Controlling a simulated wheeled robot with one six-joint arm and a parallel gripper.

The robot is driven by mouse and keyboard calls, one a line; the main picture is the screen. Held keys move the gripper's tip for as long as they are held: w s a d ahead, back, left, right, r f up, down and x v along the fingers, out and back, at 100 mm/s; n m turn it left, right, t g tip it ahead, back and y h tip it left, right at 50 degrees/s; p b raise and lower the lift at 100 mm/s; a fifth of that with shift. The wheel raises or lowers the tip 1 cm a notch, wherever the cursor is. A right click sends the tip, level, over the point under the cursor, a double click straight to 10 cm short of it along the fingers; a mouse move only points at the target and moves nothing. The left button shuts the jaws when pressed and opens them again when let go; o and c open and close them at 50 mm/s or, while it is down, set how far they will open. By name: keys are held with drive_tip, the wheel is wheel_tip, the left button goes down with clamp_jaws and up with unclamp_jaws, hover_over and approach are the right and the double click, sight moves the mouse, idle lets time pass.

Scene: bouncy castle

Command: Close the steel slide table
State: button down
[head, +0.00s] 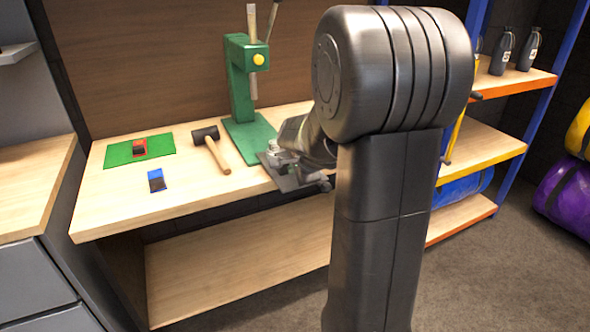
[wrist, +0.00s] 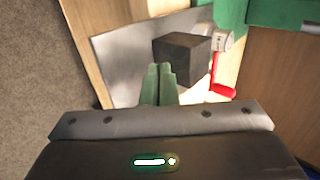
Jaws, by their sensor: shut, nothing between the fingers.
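The steel slide table (head: 286,182) is a grey metal plate at the front edge of the workbench, by the foot of the green press, partly hidden by my arm. In the wrist view its plate (wrist: 122,52) lies flat and carries a dark block (wrist: 184,48). My gripper (wrist: 158,70) shows green fingers held together with nothing between them. The fingertips appear over the plate, just left of the block in the wrist view. I cannot tell whether they touch either. In the head view my gripper is mostly hidden behind my arm.
The green press (head: 242,85) stands on the wooden workbench (head: 112,208). A mallet (head: 213,150), a green mat (head: 120,153) and a small blue item (head: 156,181) lie to its left. A shelf rack (head: 500,150) stands at right. A red part (wrist: 217,72) is near the block.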

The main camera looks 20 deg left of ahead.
drive_tip(key=shift+a, duration=0.1)
drive_tip(key=shift+w+a+r+p, duration=0.15)
drive_tip(key=shift+w+a+p, duration=0.05)
drive_tip(key=shift+p, duration=0.1)
drive_tip(key=w+a+p, duration=0.3)
drive_tip(key=a, duration=0.1)
drive_tip(key=w+a+p, duration=0.3)
drive_tip(key=w+a, duration=0.1)
drive_tip(key=w+a+p, duration=0.4)
drive_tip(key=shift+a, duration=0.35)
drive_tip(key=shift+r, duration=0.1)
